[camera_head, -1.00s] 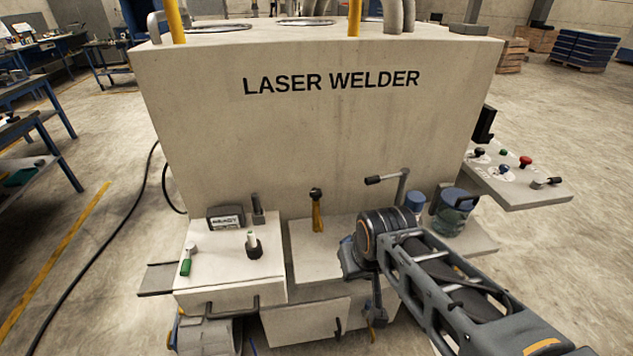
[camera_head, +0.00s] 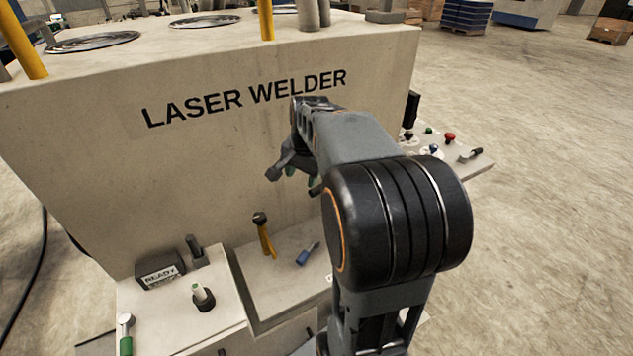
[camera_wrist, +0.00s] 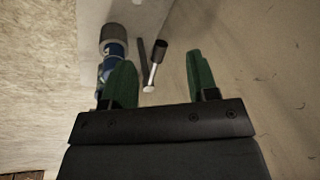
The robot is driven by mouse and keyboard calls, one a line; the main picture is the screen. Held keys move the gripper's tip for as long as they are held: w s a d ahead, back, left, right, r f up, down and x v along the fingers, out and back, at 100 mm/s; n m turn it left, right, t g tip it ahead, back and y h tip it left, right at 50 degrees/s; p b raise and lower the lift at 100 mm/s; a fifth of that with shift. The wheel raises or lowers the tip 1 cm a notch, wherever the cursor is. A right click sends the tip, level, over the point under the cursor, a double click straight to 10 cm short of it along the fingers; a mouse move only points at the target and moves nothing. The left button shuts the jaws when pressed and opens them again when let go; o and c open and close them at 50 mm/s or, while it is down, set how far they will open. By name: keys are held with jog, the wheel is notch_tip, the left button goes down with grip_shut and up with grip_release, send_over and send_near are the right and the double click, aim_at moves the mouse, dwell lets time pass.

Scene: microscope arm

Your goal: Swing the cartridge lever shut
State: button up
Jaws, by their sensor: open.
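In the wrist view, a lever with a black grip (camera_wrist: 160,48) on a thin metal rod shows between the green fingers of my gripper (camera_wrist: 159,68). It looks like the cartridge lever, and I cannot tell whether the fingers touch it. A cylinder with a blue band (camera_wrist: 115,49) and grey cap is beside the left finger. In the head view my gripper (camera_head: 291,172) is open in front of the welder's face, below the lettering. My arm hides most of the lever and cylinder there.
The laser welder (camera_head: 100,190) fills the left and middle. On its front ledges are a yellow lever (camera_head: 265,236), a blue-handled part (camera_head: 307,253), a black knob (camera_head: 203,298) and a green-handled lever (camera_head: 126,337). A panel with a red button (camera_head: 450,138) is at right.

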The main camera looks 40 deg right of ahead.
aim_at(317, 188)
jog(key=w+d+m, duration=0.3)
jog(key=d+m, duration=0.2)
jog(key=d, duration=0.4)
jog(key=x, duration=0.4)
jog(key=p+x, duration=0.1)
jog(key=x, duration=0.3)
jog(key=p+x, duration=0.1)
jog(key=x, duration=0.4)
jog(key=shift+s+a+f, duration=0.2)
jog(key=shift+s+a, duration=0.05)
jog(key=shift+s, duration=0.1)
grip_shut()
